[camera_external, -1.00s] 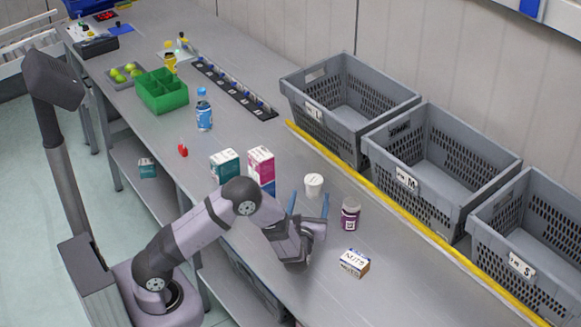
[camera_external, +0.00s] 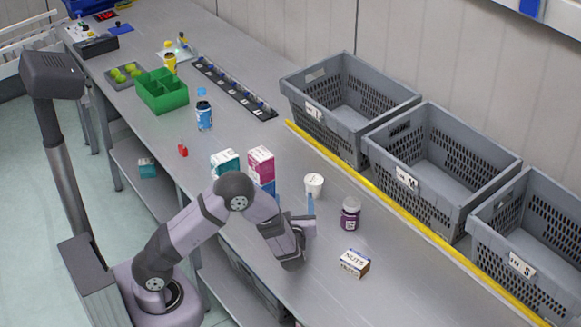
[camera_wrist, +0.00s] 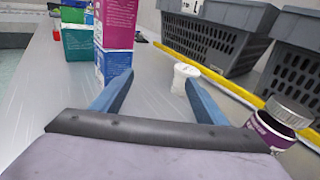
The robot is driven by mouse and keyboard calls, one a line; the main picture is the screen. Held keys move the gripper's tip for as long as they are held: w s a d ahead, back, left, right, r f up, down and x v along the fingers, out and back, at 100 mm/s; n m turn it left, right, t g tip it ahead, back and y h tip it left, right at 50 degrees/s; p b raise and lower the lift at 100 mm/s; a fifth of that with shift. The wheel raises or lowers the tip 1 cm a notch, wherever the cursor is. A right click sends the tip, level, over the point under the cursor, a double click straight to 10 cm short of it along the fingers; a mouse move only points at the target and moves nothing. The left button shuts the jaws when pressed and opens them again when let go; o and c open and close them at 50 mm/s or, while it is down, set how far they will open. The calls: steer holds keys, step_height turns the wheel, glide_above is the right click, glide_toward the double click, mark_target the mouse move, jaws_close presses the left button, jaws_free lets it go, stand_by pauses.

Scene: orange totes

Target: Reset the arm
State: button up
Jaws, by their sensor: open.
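My gripper (camera_external: 295,203) is open and empty over the near part of the grey bench, with its blue fingers apart. In the wrist view the two fingers (camera_wrist: 158,88) point forward along the bench. A white cup (camera_external: 314,185) stands just beyond the fingers; in the wrist view it (camera_wrist: 184,76) shows beside the right fingertip. A purple jar (camera_external: 350,215) stands to the right of the gripper. A nuts box (camera_external: 354,263) lies nearer, on the right. A pink carton (camera_external: 261,166) and a teal carton (camera_external: 225,164) stand left of the fingers.
Three grey crates, marked T (camera_external: 350,121), M (camera_external: 440,170) and S (camera_external: 527,250), line the back behind a yellow strip (camera_external: 395,212). A water bottle (camera_external: 204,115), a green divided bin (camera_external: 162,92) and a small red item (camera_external: 183,150) are farther left. The bench's front right is clear.

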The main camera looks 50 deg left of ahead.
steer(key=s+a+n+g, duration=0.2)
steer(key=s, duration=0.1)
steer(key=s+a+n+g+p, duration=0.1)
steer(key=s+a+n+g, duration=0.1)
steer(key=s, duration=0.2)
steer(key=s+a+n+g, duration=0.2)
steer(key=s+n+g, duration=0.1)
steer(key=s, duration=0.1)
steer(key=shift+r+h+p, duration=0.3)
steer(key=shift+p, duration=0.1)
steer(key=s+n+g, duration=0.1)
steer(key=s, duration=0.1)
steer(key=s+n+g+h, duration=0.1)
steer(key=s+n, duration=0.1)
steer(key=s, duration=0.1)
steer(key=s+n+g+h+p, duration=0.1)
steer(key=s, duration=0.1)
steer(key=shift+s+d+f, duration=0.2)
steer(key=shift+s+f, duration=0.05)
steer(key=shift+f, duration=0.15)
steer(key=s+d+n+h+p, duration=0.1)
steer(key=s+d+n+h, duration=0.3)
steer(key=d+n+h, duration=0.1)
steer(key=s+d+n+h+p, duration=0.2)
steer(key=s+d+n+h, duration=0.3)
steer(key=d+n, duration=0.3)
steer(key=shift+d+r+n+h+p, duration=0.3)
steer(key=shift+d+r+h, duration=0.15)
steer(key=shift+d, duration=0.35)
